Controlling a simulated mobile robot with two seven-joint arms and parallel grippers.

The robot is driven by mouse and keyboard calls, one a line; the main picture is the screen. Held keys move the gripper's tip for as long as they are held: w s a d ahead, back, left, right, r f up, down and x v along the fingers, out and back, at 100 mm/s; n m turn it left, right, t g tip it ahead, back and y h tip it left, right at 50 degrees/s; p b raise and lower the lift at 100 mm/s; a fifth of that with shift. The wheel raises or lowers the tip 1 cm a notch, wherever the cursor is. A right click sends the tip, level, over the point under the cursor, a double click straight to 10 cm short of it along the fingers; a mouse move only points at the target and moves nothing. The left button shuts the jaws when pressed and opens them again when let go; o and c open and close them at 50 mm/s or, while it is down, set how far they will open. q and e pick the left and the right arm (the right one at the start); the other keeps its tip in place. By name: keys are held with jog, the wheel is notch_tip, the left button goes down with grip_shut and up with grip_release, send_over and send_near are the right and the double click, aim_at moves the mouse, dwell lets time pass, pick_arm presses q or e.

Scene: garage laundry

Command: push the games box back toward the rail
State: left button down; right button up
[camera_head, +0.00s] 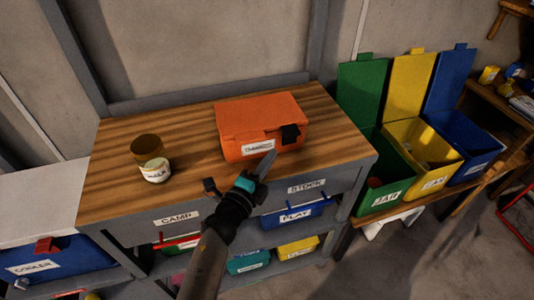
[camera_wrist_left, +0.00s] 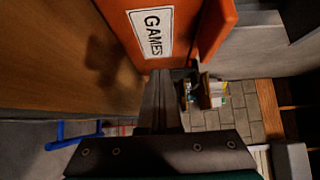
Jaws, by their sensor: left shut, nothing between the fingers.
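The games box (camera_head: 262,120) is an orange lidded box with a black latch, standing on the wooden bench top (camera_head: 190,115). In the left wrist view its orange front (camera_wrist_left: 190,25) and its GAMES label fill the top middle. A grey rail (camera_head: 215,91) runs along the bench's back edge, with a strip of wood between it and the box. My left gripper (camera_head: 267,163) is shut and empty at the box's front face, just below the label. In the left wrist view its fingertips (camera_wrist_left: 160,75) end by the front; I cannot tell whether they touch. My right gripper is not in view.
Drawers marked CAMP (camera_head: 177,219) and STOCK (camera_head: 307,186) are below the bench's front edge. Green, yellow and blue bins (camera_head: 428,160) stand to the right.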

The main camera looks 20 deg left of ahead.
pick_arm(q)
jog(key=shift+w+a, duration=0.55)
jog(key=shift+w, duration=0.25)
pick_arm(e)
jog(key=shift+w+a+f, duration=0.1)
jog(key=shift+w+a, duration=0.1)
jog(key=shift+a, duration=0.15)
pick_arm(q)
jog(key=shift+w+a, duration=0.1)
jog(key=shift+w, duration=0.05)
jog(key=w+a+b, duration=0.1)
jog(key=w+a, duration=0.2)
jog(key=w, duration=0.1)
jog(key=w+a+b, duration=0.2)
jog(key=w, duration=0.2)
jog(key=w+a+b, duration=0.1)
jog(key=w+a, duration=0.2)
jog(key=w, duration=0.1)
jog(key=shift+w+a+b, duration=0.3)
jog(key=shift+b, duration=0.05)
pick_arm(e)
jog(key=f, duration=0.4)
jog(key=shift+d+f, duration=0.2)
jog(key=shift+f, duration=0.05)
pick_arm(q)
jog(key=shift+s, duration=0.1)
